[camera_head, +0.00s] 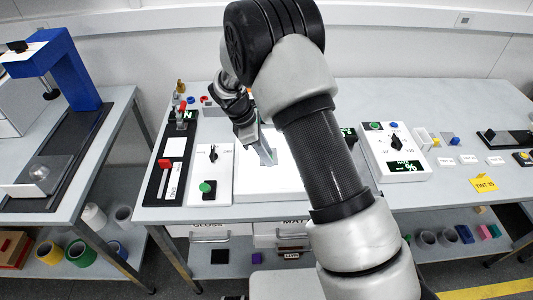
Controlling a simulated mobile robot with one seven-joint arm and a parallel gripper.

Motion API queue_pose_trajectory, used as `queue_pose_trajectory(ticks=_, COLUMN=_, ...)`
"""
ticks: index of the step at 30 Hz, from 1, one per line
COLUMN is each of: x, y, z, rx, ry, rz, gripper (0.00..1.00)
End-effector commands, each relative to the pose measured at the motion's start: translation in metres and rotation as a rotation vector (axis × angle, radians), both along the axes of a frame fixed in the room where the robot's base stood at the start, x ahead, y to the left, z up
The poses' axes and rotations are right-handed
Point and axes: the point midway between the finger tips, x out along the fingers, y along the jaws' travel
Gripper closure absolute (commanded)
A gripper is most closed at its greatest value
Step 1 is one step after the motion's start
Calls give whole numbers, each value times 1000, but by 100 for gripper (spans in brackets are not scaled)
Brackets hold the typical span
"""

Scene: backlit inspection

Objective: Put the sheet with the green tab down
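My gripper (266,152) points down over a bright white light panel (283,184) on the middle of the bench. A small grey, see-through-looking patch shows at its tip, and I cannot tell whether this is a sheet or the fingers. Whether the fingers are open or shut is too small to see. No green tab can be made out for certain. My arm crosses the middle of the picture and hides the right part of the panel and the bench behind it.
A white control box (211,174) with a green button stands left of the panel; another box (396,152) with a dial stands right. Drawers (209,233) marked GLOSS and MATT are below. A blue press (62,68) stands on the left table. A yellow note (484,183) lies far right.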

Motion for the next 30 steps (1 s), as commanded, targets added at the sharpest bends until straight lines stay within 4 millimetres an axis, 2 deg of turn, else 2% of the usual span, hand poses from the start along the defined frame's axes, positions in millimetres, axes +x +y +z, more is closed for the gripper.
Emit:
queue_pose_trajectory(ticks=5, x=1, y=13, z=27, rx=4, ry=-6, rz=2, gripper=68)
queue_pose_trajectory(ticks=12, x=1, y=33, z=75, rx=4, ry=-6, rz=2, gripper=68)
queue_pose_trajectory(ticks=16, x=1, y=40, z=94, rx=3, ry=-3, rz=1, gripper=68)
queue_pose_trajectory(ticks=21, x=1, y=45, z=107, rx=2, ry=-1, rz=2, gripper=68)
queue_pose_trajectory(ticks=26, x=0, y=44, z=113, rx=6, ry=-8, rz=-10, gripper=68)
queue_pose_trajectory(ticks=29, x=-6, y=33, z=135, rx=34, ry=-46, rz=-72, gripper=68)
queue_pose_trajectory(ticks=30, x=-11, y=25, z=149, rx=54, ry=-72, rz=-117, gripper=68)
